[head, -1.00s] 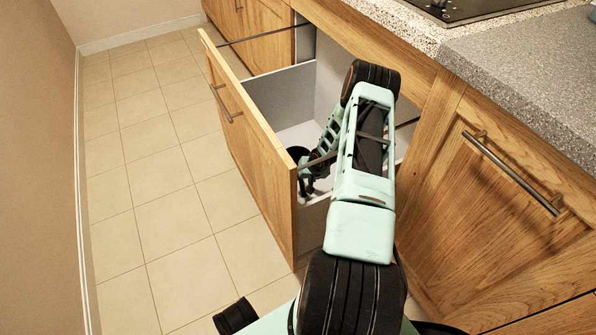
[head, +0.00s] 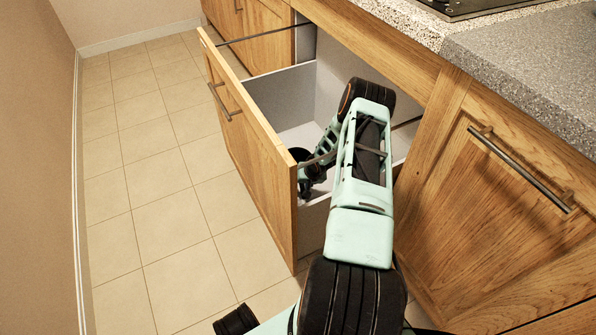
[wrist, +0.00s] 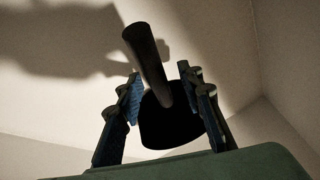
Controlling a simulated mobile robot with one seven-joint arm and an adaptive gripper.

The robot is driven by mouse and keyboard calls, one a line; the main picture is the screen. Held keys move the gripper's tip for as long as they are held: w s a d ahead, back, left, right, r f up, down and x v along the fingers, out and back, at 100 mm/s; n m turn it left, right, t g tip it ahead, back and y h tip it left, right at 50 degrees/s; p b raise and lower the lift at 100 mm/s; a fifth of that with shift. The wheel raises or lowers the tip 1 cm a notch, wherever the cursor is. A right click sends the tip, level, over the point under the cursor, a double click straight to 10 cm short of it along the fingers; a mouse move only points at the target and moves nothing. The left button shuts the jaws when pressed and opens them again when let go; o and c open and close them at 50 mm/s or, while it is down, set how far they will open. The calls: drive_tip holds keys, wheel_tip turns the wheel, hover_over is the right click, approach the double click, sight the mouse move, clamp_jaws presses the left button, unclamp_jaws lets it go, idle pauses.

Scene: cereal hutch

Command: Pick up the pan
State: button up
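The pan (wrist: 168,127) is small and dark in the wrist view, with its dark handle (wrist: 148,55) slanting up and to the left. It is inside the pale drawer. My gripper (wrist: 166,92) is open, with one blue-padded finger on each side of the pan. I see gaps between the fingers and the handle; contact lower down is too dark to tell. In the head view my gripper (head: 308,184) is low inside the open drawer (head: 262,168), close to its wooden front. I cannot clearly tell the pan from the dark gripper parts there.
The drawer's pale walls (head: 280,92) surround my gripper, and the countertop (head: 530,70) overhangs at the right. A closed cabinet door (head: 500,215) with a bar handle stands at the right. The tiled floor (head: 150,190) at the left is clear.

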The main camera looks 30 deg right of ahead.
drive_tip(key=shift+f, duration=0.1)
clamp_jaws()
idle(0.3)
